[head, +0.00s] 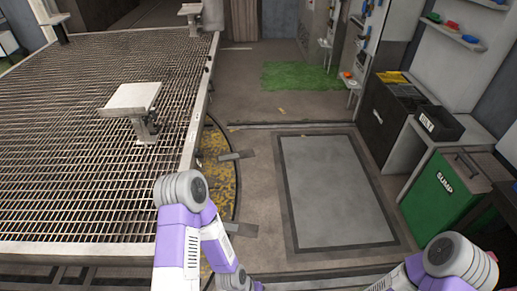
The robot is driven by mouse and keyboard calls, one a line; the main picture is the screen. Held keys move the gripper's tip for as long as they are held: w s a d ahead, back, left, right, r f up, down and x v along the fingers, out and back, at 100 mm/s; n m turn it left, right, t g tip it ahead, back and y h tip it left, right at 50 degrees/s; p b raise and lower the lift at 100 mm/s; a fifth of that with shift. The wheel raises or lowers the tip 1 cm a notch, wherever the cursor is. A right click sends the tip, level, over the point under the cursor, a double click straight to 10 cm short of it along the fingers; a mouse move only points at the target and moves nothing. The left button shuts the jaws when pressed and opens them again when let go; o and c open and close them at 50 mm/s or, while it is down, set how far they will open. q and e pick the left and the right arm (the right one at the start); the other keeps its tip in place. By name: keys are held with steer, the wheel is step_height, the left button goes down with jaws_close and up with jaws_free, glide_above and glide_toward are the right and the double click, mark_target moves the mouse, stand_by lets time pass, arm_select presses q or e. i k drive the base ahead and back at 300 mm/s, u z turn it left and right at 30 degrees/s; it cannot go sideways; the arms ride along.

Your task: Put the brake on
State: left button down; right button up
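No part that I can name for certain as the brake shows in the head view. The turntable deck (60,110) is a large metal grating at the left. A pale block on a post (133,98) stands on it. At its right edge is a worn yellow curved plate (219,178). Two short grey metal bars stick out there, a far bar (237,155) and a near bar (241,229). My purple and grey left arm covers part of the near deck corner. My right arm is at the bottom right. Neither gripper is in the picture.
A grey floor panel (330,190) with a dark border lies flat right of the turntable. A green SUMP bin (441,205) and a dark cabinet (385,115) line the right wall. A green mat (298,76) lies farther back. The floor between is clear.

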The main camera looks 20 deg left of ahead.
mark_target(196, 150)
steer(key=u, duration=0.75)
steer(key=i, duration=1.9)
steer(key=z, duration=0.2)
